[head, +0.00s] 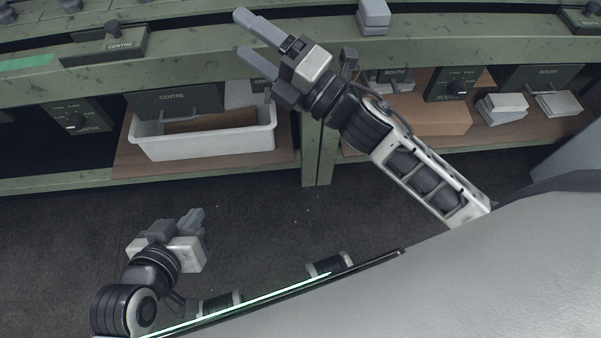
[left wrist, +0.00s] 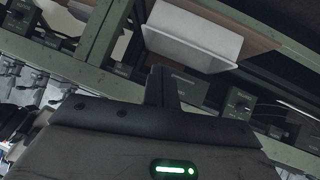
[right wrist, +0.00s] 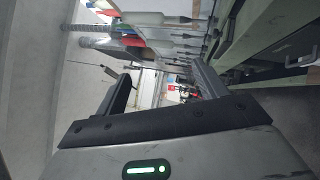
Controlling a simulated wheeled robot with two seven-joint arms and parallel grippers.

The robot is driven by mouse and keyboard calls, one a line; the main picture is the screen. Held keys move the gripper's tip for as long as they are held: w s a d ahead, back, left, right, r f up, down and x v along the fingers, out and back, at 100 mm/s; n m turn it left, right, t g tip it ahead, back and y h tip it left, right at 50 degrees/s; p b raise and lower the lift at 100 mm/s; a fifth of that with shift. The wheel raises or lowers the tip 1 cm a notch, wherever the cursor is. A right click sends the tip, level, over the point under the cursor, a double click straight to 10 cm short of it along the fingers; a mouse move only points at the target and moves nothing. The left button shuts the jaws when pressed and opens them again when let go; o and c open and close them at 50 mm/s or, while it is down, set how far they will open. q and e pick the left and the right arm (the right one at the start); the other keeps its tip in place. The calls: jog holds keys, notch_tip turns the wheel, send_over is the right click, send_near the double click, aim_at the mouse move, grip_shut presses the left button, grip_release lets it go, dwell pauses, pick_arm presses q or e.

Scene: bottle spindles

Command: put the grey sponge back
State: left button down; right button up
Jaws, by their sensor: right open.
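I cannot single out the grey sponge for certain. A pale grey block (head: 373,14) stands on the bench top at the upper middle of the head view. My right gripper (head: 249,35) is open and empty over the bench edge, left of that block and apart from it. It also shows open in the right wrist view (right wrist: 165,78), with nothing between the fingers. My left gripper (head: 194,219) is low over the floor, in front of the bench. Its fingers are together in the left wrist view (left wrist: 162,78), and I see nothing held.
A white bin (head: 205,146) with a brown piece inside stands on the lower shelf. A cardboard box (head: 430,115) and pale stacked blocks (head: 502,108) lie on the shelf to the right. The floor (head: 300,225) is clear.

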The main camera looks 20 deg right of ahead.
jog(key=s+d+f+m+g+h, duration=0.1)
jog(key=s+f+m+g+h, duration=0.2)
jog(key=s+f+m, duration=0.3)
jog(key=s+d+f+m+g+h, duration=0.1)
jog(key=s+f+m+g+h, duration=0.3)
jog(key=f+m, duration=1.1)
jog(key=s+m+h, duration=0.1)
jog(key=s+m, duration=0.1)
jog(key=m, duration=0.2)
jog(key=shift+s+f+m+h, duration=0.3)
jog(key=shift+s+m, duration=0.05)
jog(key=shift+m, duration=0.05)
jog(key=shift+d+r, duration=0.1)
